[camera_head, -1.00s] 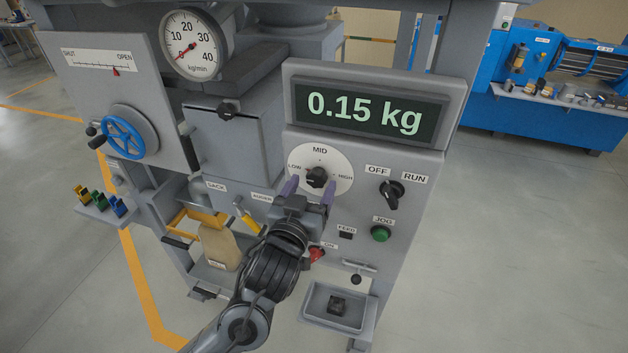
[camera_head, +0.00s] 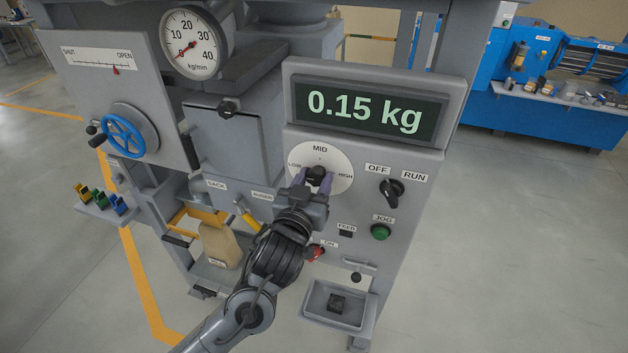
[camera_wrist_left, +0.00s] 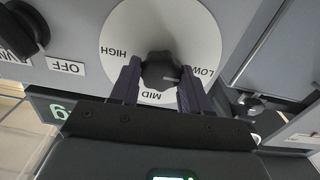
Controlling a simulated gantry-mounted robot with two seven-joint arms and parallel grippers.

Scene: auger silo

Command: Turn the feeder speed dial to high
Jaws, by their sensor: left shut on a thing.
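The feeder speed dial is a black lobed knob (camera_head: 318,173) on a round white plate (camera_head: 320,154) marked LOW, MID and HIGH. In the left wrist view the knob (camera_wrist_left: 160,70) sits between my two purple fingers, and its white mark points to the LOW side. My left gripper (camera_head: 316,180) reaches up from below and is shut on the knob; it also shows in the left wrist view (camera_wrist_left: 160,88). The fingers partly hide the lower plate in the head view. My right gripper is in neither view.
The display (camera_head: 365,112) above the dial reads 0.15 kg. The OFF/RUN switch (camera_head: 391,192) and green JOG button (camera_head: 380,233) stand to the right. A red ON switch (camera_head: 316,253) is below, close to my left arm. A small tray (camera_head: 336,304) juts out lower down.

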